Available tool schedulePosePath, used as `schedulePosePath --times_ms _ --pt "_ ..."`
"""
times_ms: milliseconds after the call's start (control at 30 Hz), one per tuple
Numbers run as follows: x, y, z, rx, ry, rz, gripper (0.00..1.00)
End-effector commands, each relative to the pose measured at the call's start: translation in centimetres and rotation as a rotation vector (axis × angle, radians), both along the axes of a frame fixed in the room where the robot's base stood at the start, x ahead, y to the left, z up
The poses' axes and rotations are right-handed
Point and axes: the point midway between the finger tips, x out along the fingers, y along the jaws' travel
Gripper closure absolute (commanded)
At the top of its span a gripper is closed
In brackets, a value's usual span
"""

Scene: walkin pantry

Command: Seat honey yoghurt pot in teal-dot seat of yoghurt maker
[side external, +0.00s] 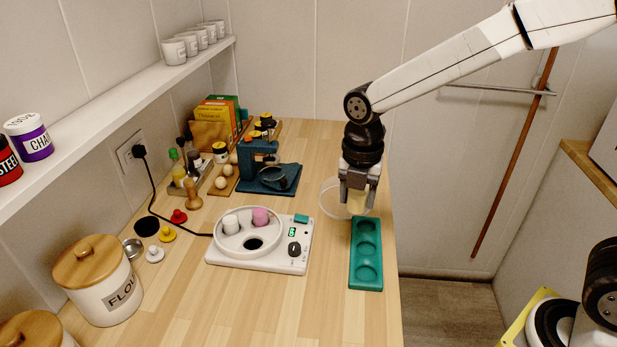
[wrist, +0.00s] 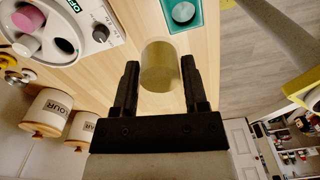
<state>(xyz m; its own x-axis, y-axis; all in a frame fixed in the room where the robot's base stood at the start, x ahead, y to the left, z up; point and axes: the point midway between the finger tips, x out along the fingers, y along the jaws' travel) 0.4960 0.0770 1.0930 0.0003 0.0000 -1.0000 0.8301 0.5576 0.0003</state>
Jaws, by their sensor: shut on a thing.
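My gripper (side external: 358,186) is shut on a pale yellow pot, the honey yoghurt pot (side external: 357,201), and holds it above the counter just behind the teal tray. In the wrist view the pot (wrist: 160,68) sits between the two fingers. The white yoghurt maker (side external: 222,257) stands left of my gripper. Its round well holds a white pot (side external: 231,224) and a pink pot (side external: 260,217) at the back; a dark round opening (side external: 254,244) at the front is empty. I cannot make out a teal dot at any seat.
The teal tray (side external: 367,282) has several empty round recesses. A clear round dish (side external: 331,196) lies behind my gripper. A blue stand (side external: 262,160), egg tray and bottles are at the back left. Flour canister (side external: 98,283), coloured knobs and a power cord are left. Counter between maker and tray is clear.

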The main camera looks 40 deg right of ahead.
Motion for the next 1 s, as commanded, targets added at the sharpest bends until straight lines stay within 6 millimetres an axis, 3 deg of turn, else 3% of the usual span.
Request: schedulePosePath --times_ms 500,1000 --pt "8.5 6.6 -1.2 0.0 0.0 0.154 1.0" --pt "13.9 13.2 -3.8 0.0 0.0 0.29 1.0"
